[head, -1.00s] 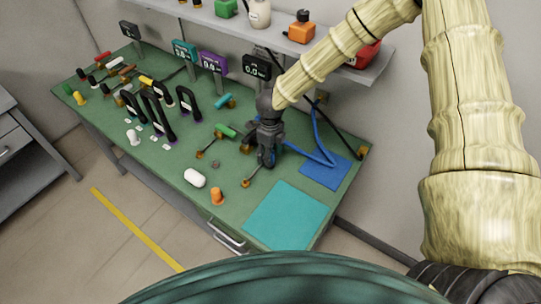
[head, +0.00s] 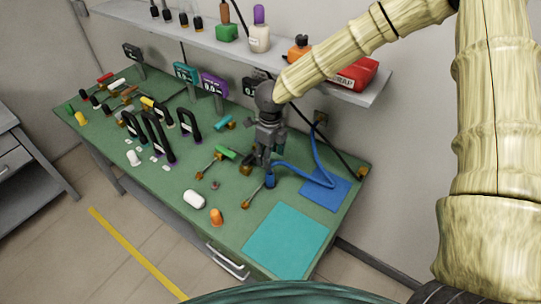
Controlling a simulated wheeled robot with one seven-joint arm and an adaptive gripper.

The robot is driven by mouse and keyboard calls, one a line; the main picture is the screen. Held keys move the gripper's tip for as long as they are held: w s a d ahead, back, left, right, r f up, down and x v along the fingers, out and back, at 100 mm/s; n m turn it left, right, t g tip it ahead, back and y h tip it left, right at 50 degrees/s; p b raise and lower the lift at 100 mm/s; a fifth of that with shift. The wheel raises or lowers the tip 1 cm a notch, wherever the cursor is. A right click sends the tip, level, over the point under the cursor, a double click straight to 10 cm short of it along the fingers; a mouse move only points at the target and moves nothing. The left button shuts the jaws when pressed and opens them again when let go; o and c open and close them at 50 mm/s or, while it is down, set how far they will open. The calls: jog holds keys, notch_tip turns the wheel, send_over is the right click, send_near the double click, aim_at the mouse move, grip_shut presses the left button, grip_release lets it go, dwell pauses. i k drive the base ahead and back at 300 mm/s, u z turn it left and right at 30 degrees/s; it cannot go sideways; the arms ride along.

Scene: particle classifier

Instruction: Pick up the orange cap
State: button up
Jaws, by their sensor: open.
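A small orange cap (head: 216,217) stands on the green table top near its front edge, just right of a white rounded object. My gripper (head: 267,163) points down above the table, behind and to the right of the orange cap and clearly apart from it. It holds nothing that I can make out. Its fingers are small and dark here, and a blue piece with a blue hose shows just below them.
A white rounded object (head: 194,199) lies beside the cap. A teal mat (head: 287,240) and a blue mat (head: 325,192) lie to the right. Black handles (head: 160,135) and brass-ended tools crowd the left. A shelf (head: 200,38) with bottles hangs behind.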

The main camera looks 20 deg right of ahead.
aim_at(215, 214)
jog(key=k, duration=1)
